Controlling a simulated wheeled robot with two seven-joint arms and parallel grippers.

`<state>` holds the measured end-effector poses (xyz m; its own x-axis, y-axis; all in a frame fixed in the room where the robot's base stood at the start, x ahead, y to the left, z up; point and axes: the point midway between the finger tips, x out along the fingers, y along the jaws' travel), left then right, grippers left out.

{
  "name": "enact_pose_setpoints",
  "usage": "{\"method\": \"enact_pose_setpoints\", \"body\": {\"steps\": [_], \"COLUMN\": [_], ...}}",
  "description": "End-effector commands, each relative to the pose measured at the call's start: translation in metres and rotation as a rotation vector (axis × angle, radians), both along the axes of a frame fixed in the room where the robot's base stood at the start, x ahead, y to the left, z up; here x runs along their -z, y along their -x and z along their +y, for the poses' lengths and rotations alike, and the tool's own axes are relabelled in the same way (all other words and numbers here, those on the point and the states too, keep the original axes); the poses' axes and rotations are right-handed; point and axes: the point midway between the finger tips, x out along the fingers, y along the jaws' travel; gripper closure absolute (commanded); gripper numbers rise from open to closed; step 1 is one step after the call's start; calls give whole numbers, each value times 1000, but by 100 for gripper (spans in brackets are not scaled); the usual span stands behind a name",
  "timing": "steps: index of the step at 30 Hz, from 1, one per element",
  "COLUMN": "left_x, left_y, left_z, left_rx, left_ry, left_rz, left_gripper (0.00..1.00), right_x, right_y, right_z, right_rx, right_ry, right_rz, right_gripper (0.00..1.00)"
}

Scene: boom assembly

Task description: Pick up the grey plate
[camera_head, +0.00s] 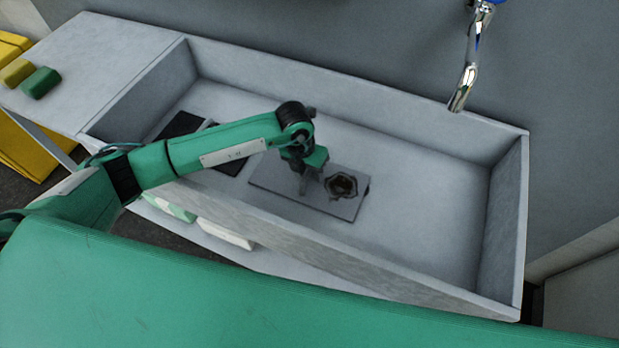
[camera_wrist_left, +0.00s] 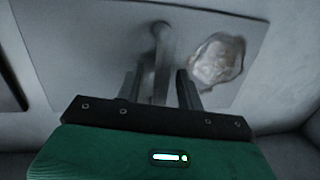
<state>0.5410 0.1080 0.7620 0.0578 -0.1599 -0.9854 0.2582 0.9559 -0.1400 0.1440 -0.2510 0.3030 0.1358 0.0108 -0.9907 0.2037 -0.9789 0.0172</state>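The grey plate (camera_head: 272,180) lies flat on the floor of the grey sink; it also shows in the left wrist view (camera_wrist_left: 85,60). A dark, roughly octagonal piece (camera_head: 341,185) sits on its right part and looks pale and glassy in the left wrist view (camera_wrist_left: 217,60). A thin upright post (camera_wrist_left: 161,55) stands on the plate. My left gripper (camera_head: 303,188) points down over the plate, left of the octagonal piece. In the wrist view its fingers (camera_wrist_left: 158,88) are apart, one on each side of the post, with gaps visible. My right gripper is not in view.
The sink's front wall (camera_head: 300,240) and back wall (camera_head: 350,105) enclose the plate. A dark flat panel (camera_head: 182,125) lies to its left. A faucet (camera_head: 466,80) hangs over the back right. The sink floor right of the plate is clear.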

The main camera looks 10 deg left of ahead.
Motion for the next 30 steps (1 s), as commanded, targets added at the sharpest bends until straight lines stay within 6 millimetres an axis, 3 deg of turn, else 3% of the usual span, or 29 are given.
{"method": "enact_pose_setpoints", "body": {"steps": [1, 6, 16, 30], "left_x": [0, 0, 0, 0], "left_y": [0, 0, 0, 0], "left_z": [0, 0, 0, 0], "left_rx": [0, 0, 1, 2], "left_ry": [0, 0, -1, -1], "left_rz": [0, 0, 0, -2], "left_gripper": [70, 100, 100, 100], "right_x": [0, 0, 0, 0], "right_y": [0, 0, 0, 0], "right_z": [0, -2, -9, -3], "right_rx": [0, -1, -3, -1], "right_ry": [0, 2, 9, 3], "right_rz": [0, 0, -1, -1], "right_gripper": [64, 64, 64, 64]}}
